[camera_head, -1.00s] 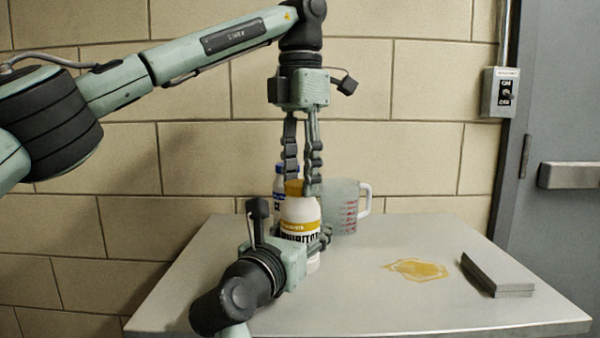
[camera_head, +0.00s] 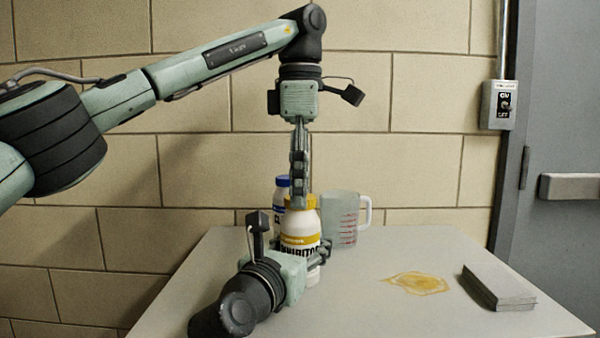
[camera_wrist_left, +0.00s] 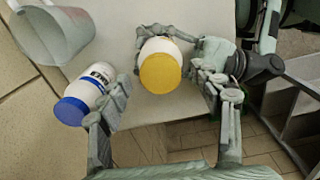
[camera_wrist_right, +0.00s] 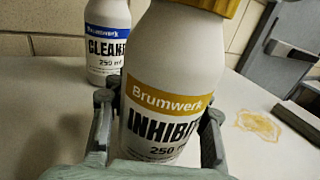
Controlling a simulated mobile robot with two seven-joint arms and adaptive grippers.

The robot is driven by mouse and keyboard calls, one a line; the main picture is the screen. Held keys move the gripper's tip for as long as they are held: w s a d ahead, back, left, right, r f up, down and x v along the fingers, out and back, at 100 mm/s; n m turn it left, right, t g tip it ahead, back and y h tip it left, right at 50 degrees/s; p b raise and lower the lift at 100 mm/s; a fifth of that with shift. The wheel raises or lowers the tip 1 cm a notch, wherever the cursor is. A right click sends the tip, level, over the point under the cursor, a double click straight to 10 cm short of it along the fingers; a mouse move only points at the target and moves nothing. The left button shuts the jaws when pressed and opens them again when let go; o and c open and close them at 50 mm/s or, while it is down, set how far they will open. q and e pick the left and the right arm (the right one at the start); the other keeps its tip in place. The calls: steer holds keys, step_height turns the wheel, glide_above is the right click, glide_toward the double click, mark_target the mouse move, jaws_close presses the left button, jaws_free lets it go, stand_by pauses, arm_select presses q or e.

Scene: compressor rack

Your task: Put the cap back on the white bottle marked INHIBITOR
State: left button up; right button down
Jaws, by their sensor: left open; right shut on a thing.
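The white INHIBITOR bottle (camera_head: 300,240) stands roughly upright, with a yellow band on its label. The yellow cap (camera_head: 299,201) sits on top of its neck and also shows in the left wrist view (camera_wrist_left: 160,73). My right gripper (camera_wrist_right: 160,125) is shut on the bottle's body, one finger on each side. My left gripper (camera_head: 300,202) points down over the bottle top. Its fingers are open, one on each side of the cap with gaps between, as the left wrist view shows.
A white bottle with a blue cap (camera_head: 282,182) stands close behind. A translucent measuring jug (camera_head: 341,215) is behind right. A yellow puddle (camera_head: 418,283) and a grey flat block (camera_head: 498,288) lie on the table (camera_head: 400,315) at right.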

arm_select(q)
steer(key=shift+r, duration=3.6)
arm_select(e)
steer(key=c, duration=0.6)
jaws_free()
steer(key=shift+c, duration=0.2)
steer(key=shift+s, duration=0.1)
steer(key=v, duration=1.2)
